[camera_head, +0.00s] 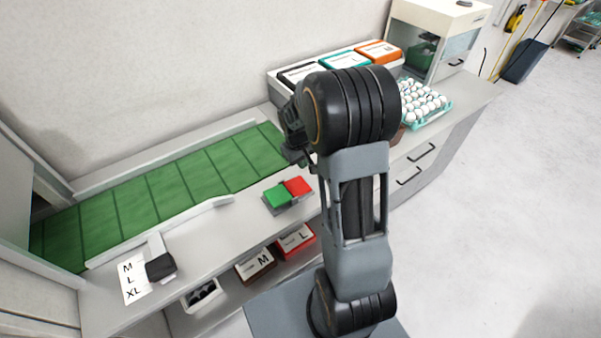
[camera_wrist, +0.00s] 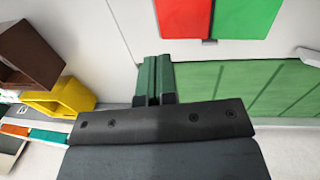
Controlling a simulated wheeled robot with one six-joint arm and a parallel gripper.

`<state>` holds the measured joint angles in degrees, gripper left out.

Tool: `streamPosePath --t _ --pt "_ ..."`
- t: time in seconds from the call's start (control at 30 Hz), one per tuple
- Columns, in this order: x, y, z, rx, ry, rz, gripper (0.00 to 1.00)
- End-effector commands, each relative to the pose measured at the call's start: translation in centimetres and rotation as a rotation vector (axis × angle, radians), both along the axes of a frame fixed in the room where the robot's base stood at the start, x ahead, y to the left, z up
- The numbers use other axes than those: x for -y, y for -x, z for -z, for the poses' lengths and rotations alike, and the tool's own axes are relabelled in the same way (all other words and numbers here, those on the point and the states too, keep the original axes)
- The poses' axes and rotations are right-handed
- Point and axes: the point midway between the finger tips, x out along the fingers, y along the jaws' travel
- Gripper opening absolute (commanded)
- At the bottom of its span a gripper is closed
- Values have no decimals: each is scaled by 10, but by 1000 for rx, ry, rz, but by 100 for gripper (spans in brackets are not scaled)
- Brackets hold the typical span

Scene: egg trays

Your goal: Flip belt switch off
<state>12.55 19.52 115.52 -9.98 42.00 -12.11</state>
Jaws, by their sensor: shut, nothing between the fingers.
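The belt switch has a green half (camera_head: 277,197) and a red half (camera_head: 298,186) side by side on the counter in front of the belt. In the wrist view the red half (camera_wrist: 183,17) and green half (camera_wrist: 245,18) show at the top edge, partly cut off. My gripper (camera_wrist: 154,82) has its fingers together and empty, apart from the switch in the picture, below and left of the red half. In the head view my arm hides most of the gripper. The green conveyor belt (camera_head: 165,185) runs along the wall; I cannot tell whether it moves.
A tray of white eggs (camera_head: 444,101) stands right of my arm, before a white cabinet (camera_head: 432,40). Labelled boxes (camera_head: 345,62) line the wall. A size card (camera_head: 134,281) and dark block (camera_head: 160,267) lie front left. A brown box (camera_wrist: 30,54) and yellow holder (camera_wrist: 62,98) show at left.

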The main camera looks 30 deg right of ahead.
Motion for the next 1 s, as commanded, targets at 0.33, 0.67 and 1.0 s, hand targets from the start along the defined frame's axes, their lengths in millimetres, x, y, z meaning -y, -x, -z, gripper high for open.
streamPosePath --t 0.33,0.67,1.0 --pt "9 -1 -45 2 1 2 0" --pt "9 -1 -53 1 0 3 0" --pt "9 -1 -53 1 0 2 0"
